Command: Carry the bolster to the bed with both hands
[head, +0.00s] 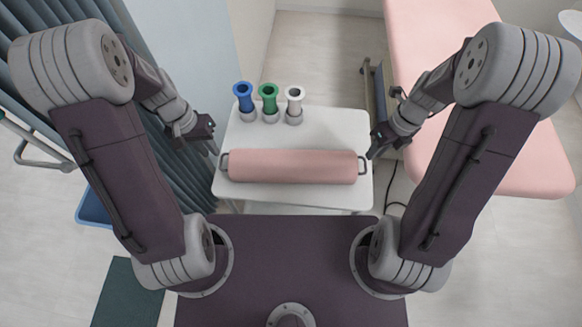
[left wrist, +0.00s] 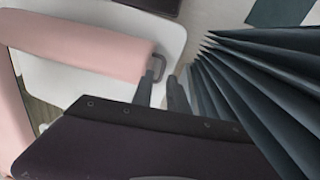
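The pink bolster (head: 290,166) lies across a white table (head: 338,123), with a dark handle at each end. My left gripper (head: 213,151) is just beyond the bolster's left end. In the left wrist view its two fingers (left wrist: 163,85) are apart with nothing between them. The bolster (left wrist: 85,42) shows there too, and its left handle (left wrist: 157,61) is close to one fingertip. My right gripper (head: 371,154) is beside the right handle (head: 362,165); its finger opening is too small to make out. The pink bed (head: 450,50) is at the right.
Blue, green (head: 269,97) and white rollers stand in grey holders at the back of the table. A blue-grey pleated curtain (head: 165,145) hangs close to my left arm. Open floor (head: 320,50) lies behind the table, and a black cable (head: 392,190) lies to its right.

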